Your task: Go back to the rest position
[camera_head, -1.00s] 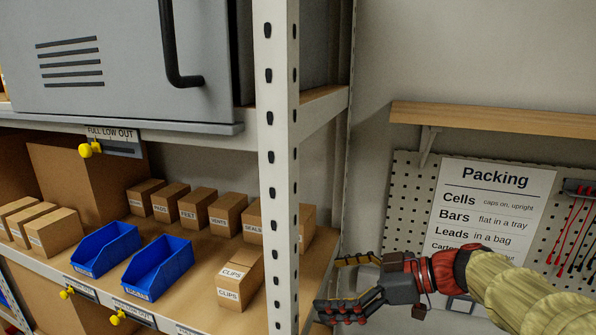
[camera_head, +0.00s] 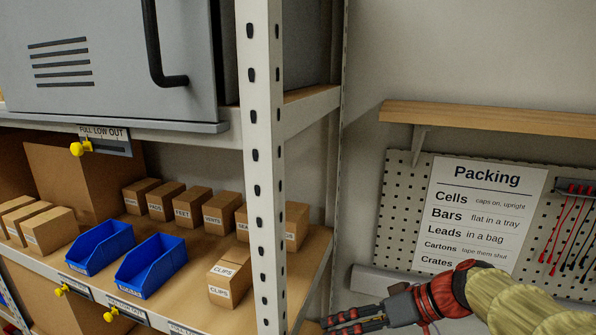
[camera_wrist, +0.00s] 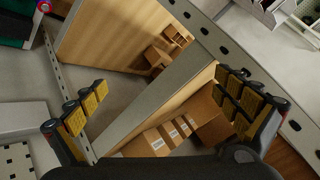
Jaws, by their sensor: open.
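My gripper (camera_head: 345,322) is at the lower middle of the head view, just right of the shelf rack's white upright (camera_head: 262,170) and in front of the wall. In the wrist view my gripper (camera_wrist: 165,115) shows its two yellow-padded fingers spread wide apart. Nothing is held between them. Beyond the fingers are a wooden shelf board (camera_wrist: 105,40) and several cartons (camera_wrist: 165,140), seen at a tilt. No copper busbar can be made out in these frames.
The rack's shelf holds two blue bins (camera_head: 150,263), a CLIPS carton (camera_head: 230,277) and more small cartons. A grey cabinet (camera_head: 110,95) stands above. To the right are a Packing sign (camera_head: 483,215), a pegboard (camera_head: 400,215) and a wooden wall shelf (camera_head: 490,120).

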